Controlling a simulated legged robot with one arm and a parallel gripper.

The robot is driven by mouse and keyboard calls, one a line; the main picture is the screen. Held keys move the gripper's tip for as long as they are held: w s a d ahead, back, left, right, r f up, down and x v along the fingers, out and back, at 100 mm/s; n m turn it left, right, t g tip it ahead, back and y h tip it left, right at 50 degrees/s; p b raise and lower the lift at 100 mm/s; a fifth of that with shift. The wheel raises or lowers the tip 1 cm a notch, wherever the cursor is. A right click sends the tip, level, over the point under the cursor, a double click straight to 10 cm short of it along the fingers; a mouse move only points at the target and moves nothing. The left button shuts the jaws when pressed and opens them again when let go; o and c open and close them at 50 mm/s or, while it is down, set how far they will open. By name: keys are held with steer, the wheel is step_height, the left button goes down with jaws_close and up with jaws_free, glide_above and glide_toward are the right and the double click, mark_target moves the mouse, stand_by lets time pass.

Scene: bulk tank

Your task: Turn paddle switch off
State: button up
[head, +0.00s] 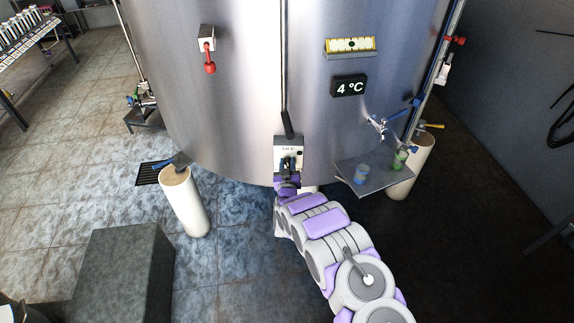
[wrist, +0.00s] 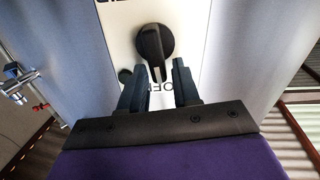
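The paddle switch (wrist: 154,45) is a black rotary knob with a paddle handle on a pale plate with partly visible lettering. In the wrist view the paddle points down toward my gripper. My gripper (wrist: 158,75) is open, with its two dark fingers on either side of the paddle's lower end. I cannot tell whether a finger touches it. In the head view the switch box (head: 289,142) is on the front of the steel tank, and my gripper (head: 288,172) is at its lower part, hiding much of the switch.
The steel tank (head: 240,90) fills the middle. A red-handled lever (head: 209,60) and a 4 °C display (head: 349,86) are on it. A shelf (head: 375,182) with cups is at right. A dark block (head: 122,272) stands front left. Pale legs (head: 185,205) support the tank.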

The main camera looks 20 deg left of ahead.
jaws_close()
steer(key=shift+d+m+p, duration=0.15)
steer(key=shift+m+p, duration=0.55)
steer(key=shift+p, duration=0.05)
steer(key=shift+o, duration=1.3)
jaws_free()
steer(key=p+v, duration=0.2)
steer(key=v, duration=1.5)
steer(key=shift+p, duration=0.35)
steer(key=shift+d, duration=0.1)
